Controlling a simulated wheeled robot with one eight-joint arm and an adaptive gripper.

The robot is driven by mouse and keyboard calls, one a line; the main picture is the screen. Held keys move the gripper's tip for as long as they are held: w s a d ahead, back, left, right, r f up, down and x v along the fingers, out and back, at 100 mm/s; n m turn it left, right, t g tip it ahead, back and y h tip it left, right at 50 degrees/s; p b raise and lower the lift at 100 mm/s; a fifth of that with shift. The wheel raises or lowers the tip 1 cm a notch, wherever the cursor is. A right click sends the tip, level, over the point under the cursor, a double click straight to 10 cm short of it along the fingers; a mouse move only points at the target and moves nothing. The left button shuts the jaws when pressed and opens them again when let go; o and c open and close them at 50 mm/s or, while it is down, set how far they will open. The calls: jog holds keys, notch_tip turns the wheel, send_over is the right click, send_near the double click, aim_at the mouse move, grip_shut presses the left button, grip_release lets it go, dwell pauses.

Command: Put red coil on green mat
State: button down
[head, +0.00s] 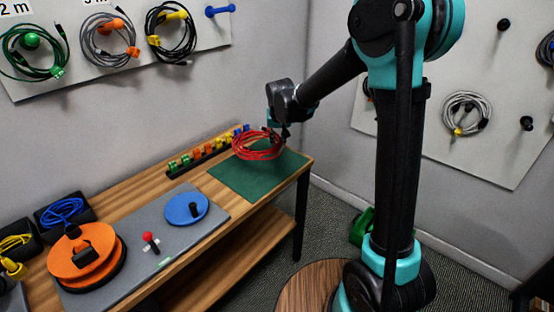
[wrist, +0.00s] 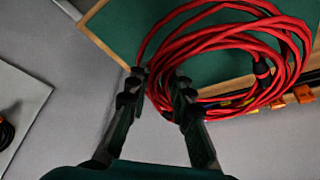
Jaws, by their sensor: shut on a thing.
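The red coil (head: 258,147) is a looped bundle of red cable at the back edge of the green mat (head: 250,178). My gripper (head: 283,132) is shut on its right side in the head view. In the wrist view a strand of the red coil (wrist: 230,42) passes between the fingertips of my gripper (wrist: 158,78). The coil overlaps the green mat (wrist: 125,30) and the wooden edge there. I cannot tell whether it touches the mat or hangs just above it.
A rack of coloured clips (head: 200,155) runs along the table's back, beside the coil. A grey mat (head: 175,240) holds a blue disc (head: 187,208), a red-topped stick (head: 151,242) and an orange reel (head: 82,255). The front of the green mat is bare.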

aim_at(278, 163)
notch_tip(278, 163, down, 9)
jog(key=shift+f, duration=0.1)
jog(key=c, duration=1.3)
grip_release()
jog(key=shift+c, duration=0.2)
jog(key=shift+s+r, duration=0.1)
jog(key=shift+r, duration=0.1)
jog(key=v, duration=1.1)
jog(key=shift+s+r, duration=0.2)
jog(key=shift+r, duration=0.15)
jog(key=s+d+f, duration=0.2)
jog(key=s+d, duration=0.8)
jog(key=d, duration=0.4)
jog(key=s+d+f, duration=0.3)
jog(key=s+d, duration=0.2)
jog(key=s, duration=0.2)
jog(key=s+d+f+m, duration=0.1)
jog(key=s+d+f, duration=0.2)
jog(key=s, duration=0.5)
jog(key=shift+d+h, duration=0.3)
jog(key=shift+d, duration=0.55)
